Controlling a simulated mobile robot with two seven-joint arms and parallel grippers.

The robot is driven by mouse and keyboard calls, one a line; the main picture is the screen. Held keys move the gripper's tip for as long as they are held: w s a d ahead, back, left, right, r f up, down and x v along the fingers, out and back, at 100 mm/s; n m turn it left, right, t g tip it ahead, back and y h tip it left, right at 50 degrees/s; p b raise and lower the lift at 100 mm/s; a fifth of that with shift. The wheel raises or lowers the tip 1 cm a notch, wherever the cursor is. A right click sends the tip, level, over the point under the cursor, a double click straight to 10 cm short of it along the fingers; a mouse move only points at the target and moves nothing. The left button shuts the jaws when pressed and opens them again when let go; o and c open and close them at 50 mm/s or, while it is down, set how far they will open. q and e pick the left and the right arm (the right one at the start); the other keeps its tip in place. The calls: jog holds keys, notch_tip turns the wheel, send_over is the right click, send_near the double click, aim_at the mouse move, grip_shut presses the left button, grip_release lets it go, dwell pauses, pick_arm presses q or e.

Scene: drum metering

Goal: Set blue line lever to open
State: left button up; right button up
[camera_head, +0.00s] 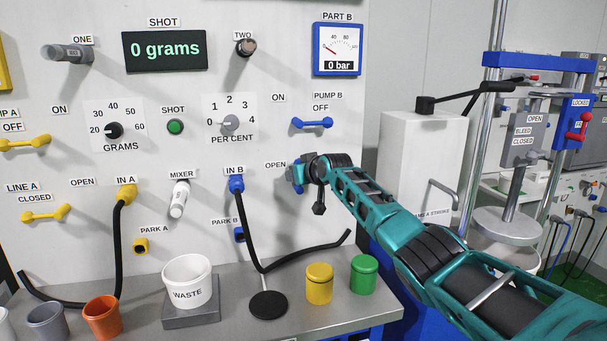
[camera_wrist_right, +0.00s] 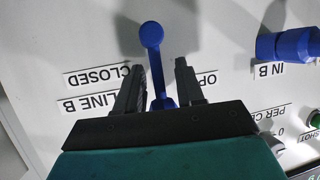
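The blue line lever (camera_wrist_right: 156,62) shows in the right wrist view as a bar with a round end, lying between the CLOSED label (camera_wrist_right: 97,76) and the partly covered OPEN label (camera_wrist_right: 198,79). My right gripper (camera_wrist_right: 159,72) is open, with one finger on each side of the bar and gaps visible beside it. In the head view my right gripper (camera_head: 306,172) is at the panel beside the OPEN label, and only a bit of the blue lever (camera_head: 297,173) shows; the rest is hidden behind the gripper. My left gripper is not in view.
The blue IN B connector (camera_head: 236,184) with its black hose is left of the gripper. The blue pump B lever (camera_head: 312,123) is above. Yellow (camera_head: 319,284) and green (camera_head: 364,275) containers stand on the shelf below. A white box (camera_head: 420,150) stands to the right.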

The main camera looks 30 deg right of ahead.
jog(key=shift+s, duration=0.15)
jog(key=v, duration=1.2)
jog(key=shift+s+r+p, duration=0.15)
jog(key=shift+s+p, duration=0.15)
jog(key=shift+p, duration=0.1)
jog(key=shift+d, duration=0.1)
